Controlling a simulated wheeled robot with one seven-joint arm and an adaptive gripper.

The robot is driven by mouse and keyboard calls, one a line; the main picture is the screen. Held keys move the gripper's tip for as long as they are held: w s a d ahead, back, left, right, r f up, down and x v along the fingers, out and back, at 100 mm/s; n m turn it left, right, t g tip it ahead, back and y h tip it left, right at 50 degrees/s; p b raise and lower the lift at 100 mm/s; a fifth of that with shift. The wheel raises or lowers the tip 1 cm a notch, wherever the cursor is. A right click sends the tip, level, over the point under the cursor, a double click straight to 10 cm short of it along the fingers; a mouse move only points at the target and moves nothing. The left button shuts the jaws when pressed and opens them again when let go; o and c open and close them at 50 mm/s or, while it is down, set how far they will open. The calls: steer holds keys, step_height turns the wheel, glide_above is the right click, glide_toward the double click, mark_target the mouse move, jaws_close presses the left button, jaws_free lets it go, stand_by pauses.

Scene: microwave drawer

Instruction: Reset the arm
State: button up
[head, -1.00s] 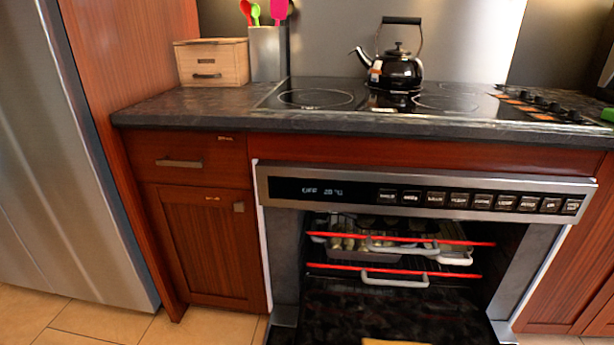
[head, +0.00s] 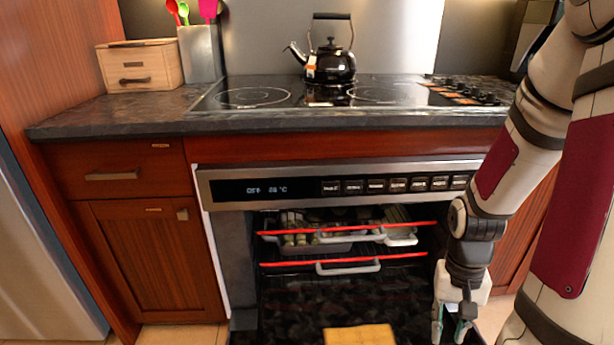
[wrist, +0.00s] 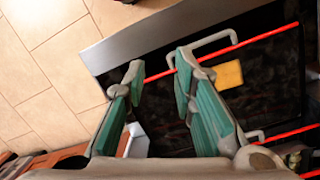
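My gripper (head: 452,325) hangs down at the lower right of the head view, in front of the open oven. In the wrist view its two green-padded fingers (wrist: 158,75) are spread apart with nothing between them. The arm comes in from the right and bends downward at the wrist. The oven (head: 225,205) stands open, its dark door (head: 290,312) lowered. Red-edged racks (head: 350,260) with trays show inside.
A yellow block-like item (head: 360,335) lies on the lowered door; it also shows in the wrist view (wrist: 228,75). A black kettle (head: 330,65) stands on the cooktop (head: 225,97). A wooden box (head: 140,67) sits on the counter. Tiled floor (wrist: 35,30) is clear beside the door.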

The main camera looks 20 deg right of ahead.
steer(key=a+r+n+h, duration=0.2)
steer(key=a+r+n, duration=0.1)
steer(key=a+r, duration=0.8)
steer(key=s+a+r+n+t+y, duration=0.2)
steer(key=s+a+r+n, duration=0.3)
steer(key=s+a+r, duration=0.5)
step_height(320, 180, up, 32)
steer(key=d+t+p, duration=0.1)
steer(key=t+p, duration=0.3)
steer(key=p, duration=2.5)
steer(key=shift+d+f, duration=0.25)
